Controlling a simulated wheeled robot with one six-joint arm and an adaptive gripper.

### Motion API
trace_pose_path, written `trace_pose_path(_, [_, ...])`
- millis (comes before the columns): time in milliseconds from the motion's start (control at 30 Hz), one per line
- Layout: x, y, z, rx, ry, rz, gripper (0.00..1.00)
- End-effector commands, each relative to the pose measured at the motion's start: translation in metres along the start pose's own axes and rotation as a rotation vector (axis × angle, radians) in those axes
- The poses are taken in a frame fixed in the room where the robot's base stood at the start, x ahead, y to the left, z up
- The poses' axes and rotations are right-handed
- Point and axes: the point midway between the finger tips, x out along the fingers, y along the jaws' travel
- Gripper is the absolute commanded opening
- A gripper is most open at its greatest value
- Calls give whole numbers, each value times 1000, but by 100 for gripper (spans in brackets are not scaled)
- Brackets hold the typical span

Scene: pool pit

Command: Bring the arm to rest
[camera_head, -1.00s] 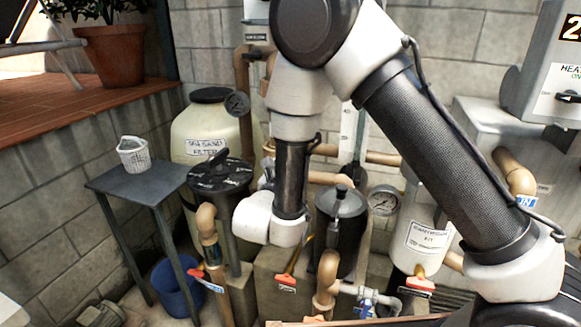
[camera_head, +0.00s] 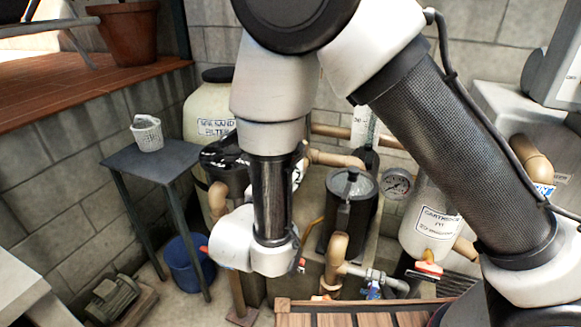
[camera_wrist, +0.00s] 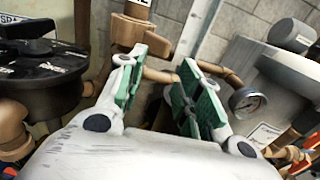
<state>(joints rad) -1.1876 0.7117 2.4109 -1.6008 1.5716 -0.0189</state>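My gripper (camera_wrist: 157,92) is in the wrist view, with its two green-padded fingers spread apart and nothing held between them. Pipework shows behind the gap. In the head view my arm hangs folded in front of the pool equipment, its wrist end low at the centre-left. The gripper itself is mostly or wholly hidden behind the arm there. A black-lidded valve (camera_wrist: 42,75) stands left of the fingers in the wrist view, and a pressure gauge (camera_wrist: 247,101) is to their right. I cannot tell how far these are from the fingers.
The sand filter (camera_head: 196,110), dark strainer pot (camera_head: 350,215) and cartridge filter (camera_head: 428,225) stand behind my arm. A grey side table (camera_head: 150,164) bears a white basket (camera_head: 147,134). A blue bucket (camera_head: 187,262) and a motor (camera_head: 112,298) are on the floor at left.

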Motion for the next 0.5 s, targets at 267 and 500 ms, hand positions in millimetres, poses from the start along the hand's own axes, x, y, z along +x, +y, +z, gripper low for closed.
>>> trace_pose_path(267, [3,-12,-12,4,49,-48,35])
trace_pose_path(500, [8,-98,-28,93,213,-397,35])
